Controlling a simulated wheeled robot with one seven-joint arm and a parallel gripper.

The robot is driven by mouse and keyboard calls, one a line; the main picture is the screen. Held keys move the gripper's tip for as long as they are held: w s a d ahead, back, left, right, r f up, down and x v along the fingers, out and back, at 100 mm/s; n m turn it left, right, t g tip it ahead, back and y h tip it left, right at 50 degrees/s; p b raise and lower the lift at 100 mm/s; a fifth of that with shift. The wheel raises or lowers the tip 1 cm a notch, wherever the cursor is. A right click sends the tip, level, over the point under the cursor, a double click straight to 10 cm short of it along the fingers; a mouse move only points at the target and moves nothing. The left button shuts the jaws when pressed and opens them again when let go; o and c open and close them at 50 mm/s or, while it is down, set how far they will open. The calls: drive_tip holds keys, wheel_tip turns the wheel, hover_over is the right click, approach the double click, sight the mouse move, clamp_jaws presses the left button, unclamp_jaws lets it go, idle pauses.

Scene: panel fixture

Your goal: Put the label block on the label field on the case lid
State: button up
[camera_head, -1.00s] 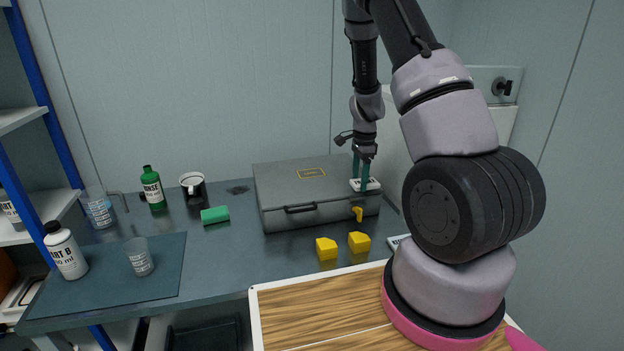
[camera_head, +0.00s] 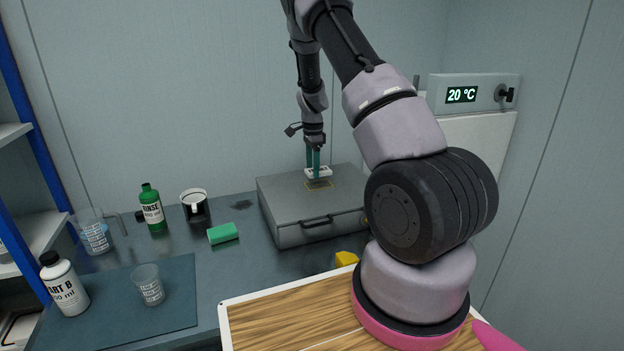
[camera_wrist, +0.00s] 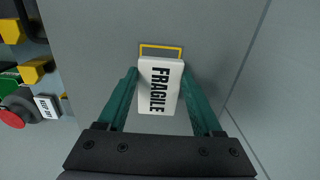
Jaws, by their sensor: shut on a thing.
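The white label block (camera_wrist: 160,88), marked FRAGILE, is between the teal fingers of my gripper (camera_wrist: 160,76), which is shut on it. In the head view the block (camera_head: 318,173) hangs a little above the grey case lid (camera_head: 285,197), with a dark shadow beneath it. The label field (camera_head: 333,187) is a yellow outline on the lid, just below the block. In the wrist view the block covers part of the field, and the far end of its outline (camera_wrist: 161,47) shows beyond the block.
A yellow block (camera_head: 346,259) lies in front of the case. The wrist view shows a KEEP DRY block (camera_wrist: 47,106) beside the case. The lid around the field is clear.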

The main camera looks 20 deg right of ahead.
drive_tip(key=shift+f, duration=2)
drive_tip(key=shift+f, duration=0.1)
drive_tip(key=o, duration=1.3)
